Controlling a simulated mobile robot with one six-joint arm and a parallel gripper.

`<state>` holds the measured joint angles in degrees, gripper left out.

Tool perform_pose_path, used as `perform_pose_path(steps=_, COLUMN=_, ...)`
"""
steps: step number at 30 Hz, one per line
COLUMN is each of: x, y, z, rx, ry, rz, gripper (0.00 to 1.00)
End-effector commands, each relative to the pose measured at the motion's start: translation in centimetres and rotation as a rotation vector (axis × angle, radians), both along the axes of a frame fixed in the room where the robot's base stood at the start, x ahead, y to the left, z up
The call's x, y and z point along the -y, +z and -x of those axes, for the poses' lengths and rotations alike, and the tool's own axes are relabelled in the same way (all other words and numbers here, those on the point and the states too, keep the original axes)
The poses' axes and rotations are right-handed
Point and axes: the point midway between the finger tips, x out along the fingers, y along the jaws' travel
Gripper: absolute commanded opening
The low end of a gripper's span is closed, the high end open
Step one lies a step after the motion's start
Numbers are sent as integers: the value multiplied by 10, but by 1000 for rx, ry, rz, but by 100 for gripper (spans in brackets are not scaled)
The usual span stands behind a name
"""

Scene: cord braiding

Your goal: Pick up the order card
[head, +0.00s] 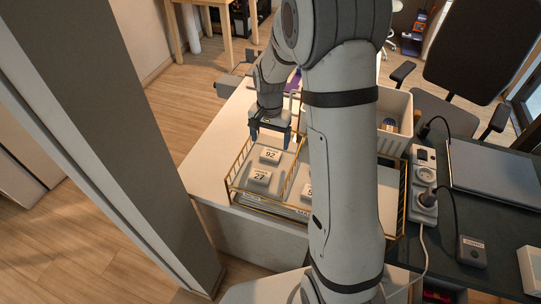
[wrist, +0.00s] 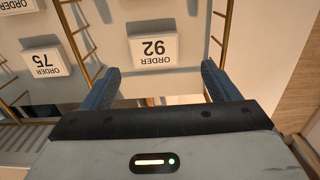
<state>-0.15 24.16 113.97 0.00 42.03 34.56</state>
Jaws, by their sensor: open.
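Several white order cards sit in a gold wire rack (head: 233,180). In the head view, a card marked 92 (head: 270,155) is at the far left, with one marked 27 (head: 260,177) nearer. A third card (head: 307,192) is partly hidden by my arm. My gripper (head: 270,138) is open just beyond and above card 92. In the wrist view, card 92 (wrist: 153,50) is upside down, ahead of the gap between my open fingers (wrist: 160,72), and nothing is held. A card marked 75 (wrist: 45,62) lies left across a gold rail.
The rack's gold wires (wrist: 222,30) run close by the fingers. The rack stands on a white counter (head: 205,160). A white bin (head: 396,105), a power strip (head: 424,185) and a closed laptop (head: 495,172) are to the right. A grey pillar (head: 110,150) stands left.

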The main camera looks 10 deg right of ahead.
Motion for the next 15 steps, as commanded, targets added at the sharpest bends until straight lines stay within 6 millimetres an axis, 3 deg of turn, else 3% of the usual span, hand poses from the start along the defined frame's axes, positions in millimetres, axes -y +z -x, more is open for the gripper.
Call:
perform_pose_path(steps=9, x=1, y=-41, z=3, rx=-1, ry=2, rz=0, gripper=82)
perform_pose_path(steps=15, x=1, y=-50, z=3, rx=1, ry=2, rz=0, gripper=82)
